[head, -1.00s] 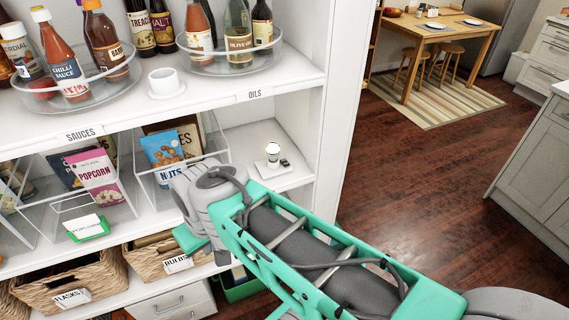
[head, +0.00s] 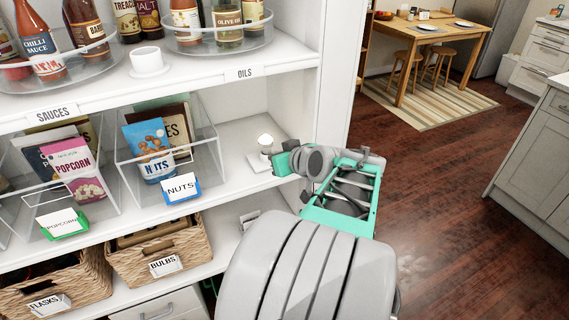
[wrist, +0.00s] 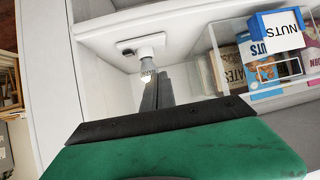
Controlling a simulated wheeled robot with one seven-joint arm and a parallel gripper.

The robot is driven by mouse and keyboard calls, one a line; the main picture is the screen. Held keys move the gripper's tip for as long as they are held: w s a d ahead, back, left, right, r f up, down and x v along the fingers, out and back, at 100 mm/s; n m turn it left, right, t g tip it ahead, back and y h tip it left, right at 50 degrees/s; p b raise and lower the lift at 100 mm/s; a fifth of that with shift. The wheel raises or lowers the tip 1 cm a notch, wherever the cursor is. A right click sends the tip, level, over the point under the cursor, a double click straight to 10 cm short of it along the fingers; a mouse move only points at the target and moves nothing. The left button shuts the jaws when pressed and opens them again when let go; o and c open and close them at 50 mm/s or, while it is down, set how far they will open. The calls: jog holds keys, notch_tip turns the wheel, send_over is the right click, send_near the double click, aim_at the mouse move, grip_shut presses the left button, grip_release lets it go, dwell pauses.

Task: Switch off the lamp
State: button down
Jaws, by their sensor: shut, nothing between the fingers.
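The lamp (head: 265,141) is small and white, with a pale bulb, and stands upright on a flat white base on the right end of the middle shelf. It also shows upside down in the wrist view (wrist: 149,52), with a dark switch (wrist: 127,52) on its base. The bulb looks bright, but I cannot tell for sure that it is lit. My gripper (wrist: 155,78) is shut and empty, its grey fingers pointing toward the lamp and overlapping its bulb end. Contact cannot be told. In the head view my gripper (head: 274,161) is just right of the lamp and hides the switch.
A clear bin (head: 205,130) with a blue nuts packet (head: 150,150) stands left of the lamp. The shelf's right side wall (head: 305,100) is close by. A white cup (head: 147,60) stands on the shelf above. Wicker baskets (head: 163,254) sit below.

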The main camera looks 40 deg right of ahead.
jog(key=s+d+r+m+t+h, duration=0.1)
jog(key=s+d, duration=0.2)
jog(key=d, duration=0.2)
jog(key=shift+d+h, duration=0.15)
jog(key=shift+h, duration=0.25)
jog(key=shift+w, duration=0.15)
jog(key=x, duration=0.9)
jog(key=shift+w+f, duration=0.15)
jog(key=shift+w, duration=0.05)
notch_tip(320, 180, down, 3)
jog(key=shift+r, duration=0.15)
jog(key=shift+s+f, duration=0.1)
jog(key=shift+f, duration=0.6)
